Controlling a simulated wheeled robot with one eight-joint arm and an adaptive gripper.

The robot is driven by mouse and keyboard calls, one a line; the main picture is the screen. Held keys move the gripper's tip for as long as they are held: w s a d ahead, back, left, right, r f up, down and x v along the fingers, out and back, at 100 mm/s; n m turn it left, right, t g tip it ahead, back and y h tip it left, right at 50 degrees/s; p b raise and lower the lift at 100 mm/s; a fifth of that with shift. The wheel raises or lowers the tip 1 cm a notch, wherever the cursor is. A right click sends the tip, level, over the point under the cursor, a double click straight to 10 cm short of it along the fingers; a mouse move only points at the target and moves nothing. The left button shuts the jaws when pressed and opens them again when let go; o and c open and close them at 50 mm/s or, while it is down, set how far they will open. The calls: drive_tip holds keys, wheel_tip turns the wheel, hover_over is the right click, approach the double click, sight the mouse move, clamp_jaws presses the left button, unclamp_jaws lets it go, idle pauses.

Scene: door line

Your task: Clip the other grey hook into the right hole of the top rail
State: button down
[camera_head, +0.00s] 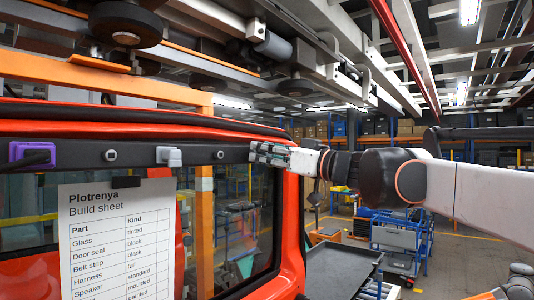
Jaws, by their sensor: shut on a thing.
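The dark top rail (136,156) runs across the red door above its window. One grey hook (169,156) sits on the rail, left of my gripper. My gripper (262,153) comes in from the right, with its fingers at the right end of the rail. It is shut on a small grey piece that its fingers mostly cover; I take this for the other grey hook. The rail's right hole cannot be seen, and the fingers cover that end. I cannot tell whether the held piece touches the rail.
A purple part (32,153) with a dark cable is on the rail's left end. Small light square fittings (219,155) also sit on the rail. A build sheet (115,240) hangs below. A dark tray cart (340,270) stands right of the door.

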drive_tip(key=shift+s+d, duration=0.1)
drive_tip(key=shift+d, duration=0.05)
drive_tip(key=shift+w+a, duration=0.3)
drive_tip(key=shift+a, duration=0.15)
idle(0.8)
drive_tip(key=shift+w+a, duration=0.15)
drive_tip(key=shift+a+r, duration=0.15)
drive_tip(key=shift+r, duration=0.35)
idle(2.3)
idle(0.7)
drive_tip(key=c, duration=1.1)
unclamp_jaws()
drive_tip(key=shift+w+a, duration=0.1)
drive_tip(key=shift+w+a+f, duration=0.15)
drive_tip(key=shift+a+f, duration=0.1)
drive_tip(key=shift+a, duration=0.05)
